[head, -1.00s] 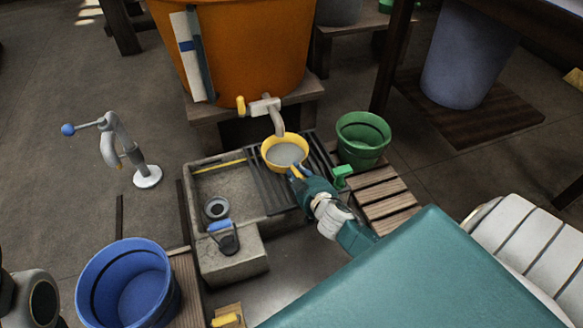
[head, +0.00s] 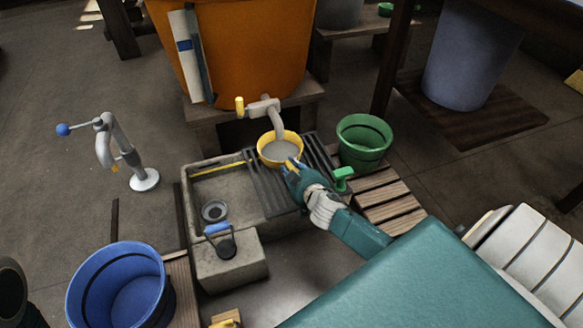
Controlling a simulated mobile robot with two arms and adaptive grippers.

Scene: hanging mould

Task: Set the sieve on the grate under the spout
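The sieve (head: 280,149) is a yellow round bowl with a grey mesh, in the middle of the head view. It is just below the mouth of the grey spout (head: 277,123), over the dark slatted grate (head: 271,188). I cannot tell whether its underside touches the slats. My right gripper (head: 291,168) reaches in from the lower right and is shut on the sieve at its near right side. The fingers hide the handle. My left gripper is not in view; only a dark part of my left arm shows at the lower left edge.
The spout, with a yellow tap handle (head: 239,106), comes from the orange vat (head: 248,55). A green bucket (head: 363,140) stands close right of the grate. A stone basin (head: 192,185) lies left, a blue bucket (head: 122,290) lower left.

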